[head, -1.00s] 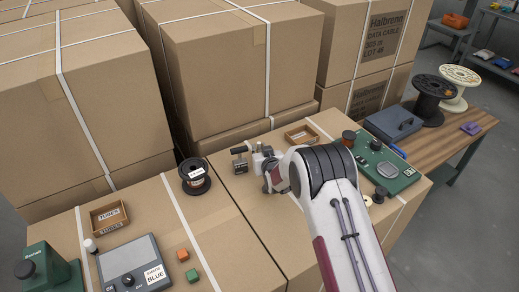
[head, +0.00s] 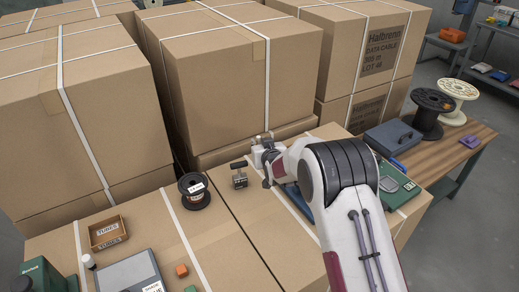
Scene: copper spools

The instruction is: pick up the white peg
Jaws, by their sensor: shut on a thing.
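My gripper (head: 262,152) is at the far edge of the middle carton, beyond a small metal clamp with a black handle (head: 239,175). It is seen small and partly hidden by my own wrist. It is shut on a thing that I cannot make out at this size. No white peg can be picked out clearly. A small white-topped object (head: 88,262) stands far left, well apart from the gripper; I cannot tell what it is.
Tall strapped cartons (head: 225,90) rise behind. A green board (head: 402,188) lies right of my arm.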

